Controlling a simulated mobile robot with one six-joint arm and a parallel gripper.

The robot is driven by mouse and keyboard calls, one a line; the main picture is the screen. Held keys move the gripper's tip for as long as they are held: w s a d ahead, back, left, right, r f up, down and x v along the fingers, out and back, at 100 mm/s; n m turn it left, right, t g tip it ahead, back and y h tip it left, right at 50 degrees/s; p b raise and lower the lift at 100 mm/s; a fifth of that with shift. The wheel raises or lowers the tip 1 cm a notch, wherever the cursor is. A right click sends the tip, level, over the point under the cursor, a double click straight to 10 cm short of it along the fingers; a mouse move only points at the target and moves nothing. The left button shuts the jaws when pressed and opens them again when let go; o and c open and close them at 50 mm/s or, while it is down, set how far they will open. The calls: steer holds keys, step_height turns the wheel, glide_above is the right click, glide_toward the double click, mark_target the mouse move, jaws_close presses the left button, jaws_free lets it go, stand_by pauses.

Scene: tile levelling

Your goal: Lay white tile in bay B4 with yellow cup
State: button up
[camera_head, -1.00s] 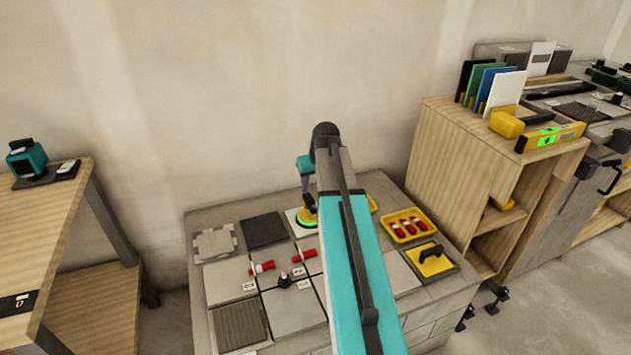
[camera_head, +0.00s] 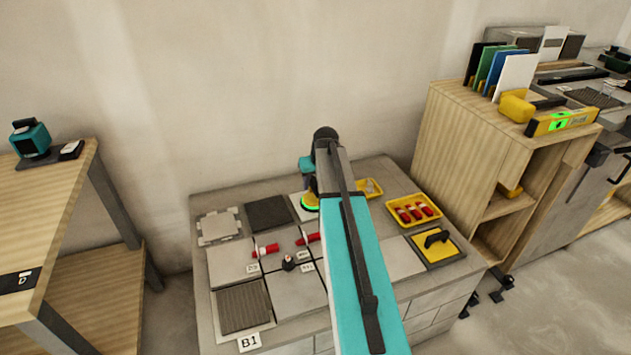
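A yellow cup with a bright green ring (camera_head: 310,203) is below the end of my arm. It is on or just above a white tile (camera_head: 297,208), beside the dark square tile in the back row of the grid; I cannot tell if the tile lies flat. My gripper (camera_head: 309,187) is at the top of the cup, partly hidden behind my arm. Its fingers are too small to show whether they grip the cup. The labels within the grid are too small to read, so I cannot identify bay B4.
Red-handled pieces (camera_head: 265,251) and a dark knob (camera_head: 289,263) stand among the grid tiles. A yellow tray of red pieces (camera_head: 414,211) and a yellow pad with a black handle (camera_head: 437,241) are at right. A wooden shelf (camera_head: 462,150) stands beyond. My arm hides the middle.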

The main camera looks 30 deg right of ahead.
jaws_close()
stand_by(0.4)
jaws_free()
steer(key=p+v, duration=0.2)
steer(key=v, duration=1.2)
steer(key=shift+p, duration=0.4)
steer(key=shift+s, duration=0.1)
